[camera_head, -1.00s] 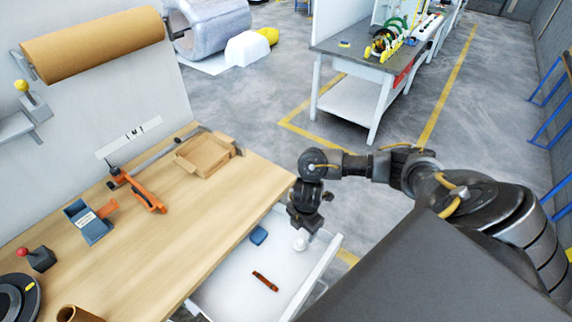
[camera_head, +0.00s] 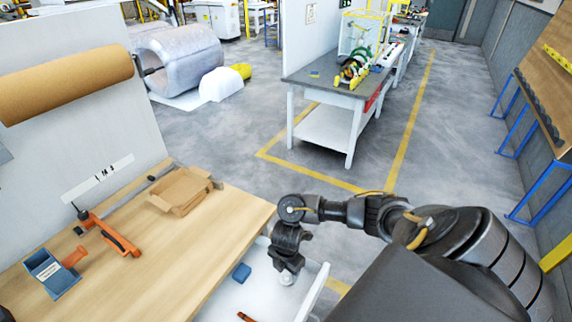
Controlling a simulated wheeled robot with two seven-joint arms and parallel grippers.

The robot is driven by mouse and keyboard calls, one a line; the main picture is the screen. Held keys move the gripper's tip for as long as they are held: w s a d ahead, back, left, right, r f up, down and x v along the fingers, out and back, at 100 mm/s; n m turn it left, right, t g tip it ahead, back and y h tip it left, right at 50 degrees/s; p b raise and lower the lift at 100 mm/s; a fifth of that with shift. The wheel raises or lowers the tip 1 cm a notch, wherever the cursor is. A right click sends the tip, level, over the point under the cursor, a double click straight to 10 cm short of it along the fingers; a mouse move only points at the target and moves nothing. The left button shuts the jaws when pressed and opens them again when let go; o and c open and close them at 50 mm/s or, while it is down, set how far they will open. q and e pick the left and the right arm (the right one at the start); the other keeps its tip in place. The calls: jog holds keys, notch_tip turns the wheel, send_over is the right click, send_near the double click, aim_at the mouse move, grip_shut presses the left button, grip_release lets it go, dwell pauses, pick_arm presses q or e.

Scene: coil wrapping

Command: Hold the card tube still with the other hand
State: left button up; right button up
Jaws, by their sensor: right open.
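The card tube does not show in this view. My right gripper (camera_head: 287,278) hangs pointing down over the right part of an open white drawer (camera_head: 313,291) at the bench's front. It is open; a small pale round shape shows at its tip, and I cannot tell whether that is part of the gripper. My left gripper is not in view.
A blue block (camera_head: 241,272) lies in the drawer. A brown paper roll (camera_head: 65,84) hangs on the panel. Bench middle is clear.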

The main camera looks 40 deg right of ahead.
aim_at(286, 273)
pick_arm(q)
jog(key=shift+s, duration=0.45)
pick_arm(e)
jog(key=shift+f, duration=1.85)
jog(key=c, duration=0.9)
